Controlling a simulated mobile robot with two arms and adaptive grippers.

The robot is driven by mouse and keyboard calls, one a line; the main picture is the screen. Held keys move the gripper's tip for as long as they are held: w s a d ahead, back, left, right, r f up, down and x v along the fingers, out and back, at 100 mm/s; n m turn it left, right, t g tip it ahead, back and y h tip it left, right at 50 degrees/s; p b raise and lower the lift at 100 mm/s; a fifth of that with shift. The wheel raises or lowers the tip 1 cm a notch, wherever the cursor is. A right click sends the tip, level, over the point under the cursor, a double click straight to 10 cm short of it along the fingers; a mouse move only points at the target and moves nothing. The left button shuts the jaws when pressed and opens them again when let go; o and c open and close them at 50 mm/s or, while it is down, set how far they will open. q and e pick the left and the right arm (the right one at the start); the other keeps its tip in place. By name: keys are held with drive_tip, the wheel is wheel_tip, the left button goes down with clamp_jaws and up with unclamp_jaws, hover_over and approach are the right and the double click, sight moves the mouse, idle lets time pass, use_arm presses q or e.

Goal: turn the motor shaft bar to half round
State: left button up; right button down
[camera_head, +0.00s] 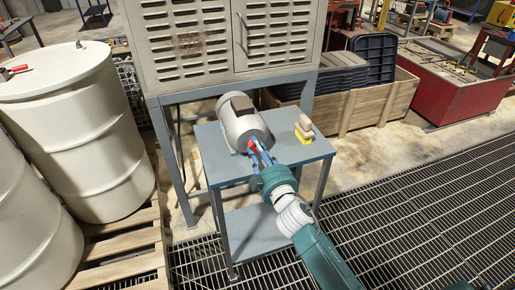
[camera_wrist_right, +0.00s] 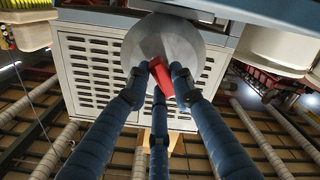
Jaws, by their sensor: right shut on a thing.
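The motor (camera_head: 238,118) is a pale grey cylinder lying on a small blue-grey table (camera_head: 222,173), its round end facing me. The red shaft bar (camera_head: 252,146) sits at the middle of that end. My right gripper (camera_head: 258,150) reaches up from the lower right, its blue fingers shut around the bar. In the right wrist view the bar (camera_wrist_right: 161,77) lies between the fingertips, tilted from upper left to lower right, in front of the motor's round grey face (camera_wrist_right: 180,42). The fingers hide part of the bar. My left gripper is in neither view.
A beige block-shaped thing on a yellow base (camera_head: 304,129) stands on the table, right of the motor. A vented grey cabinet (camera_head: 197,45) is close behind. White drums (camera_head: 75,125) on a pallet stand at left. Open grating (camera_head: 430,190) lies at right.

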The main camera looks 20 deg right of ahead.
drive_tip(key=n, duration=0.7)
drive_tip(key=shift+a+r, duration=0.15)
drive_tip(key=shift+a, duration=0.05)
drive_tip(key=n, duration=0.4)
drive_tip(key=shift+a+p, duration=0.1)
drive_tip(key=shift+p, duration=0.3)
drive_tip(key=n, duration=0.3)
drive_tip(key=shift+n, duration=0.4)
drive_tip(key=n+p, duration=0.2)
drive_tip(key=n, duration=0.4)
drive_tip(key=shift+a, duration=0.2)
drive_tip(key=n, duration=0.1)
drive_tip(key=n+p, duration=0.1)
drive_tip(key=n, duration=0.3)
drive_tip(key=shift+f, duration=0.25)
drive_tip(key=shift+f+n+p, duration=0.15)
drive_tip(key=shift+n+p, duration=0.45)
drive_tip(key=shift+n, duration=0.6)
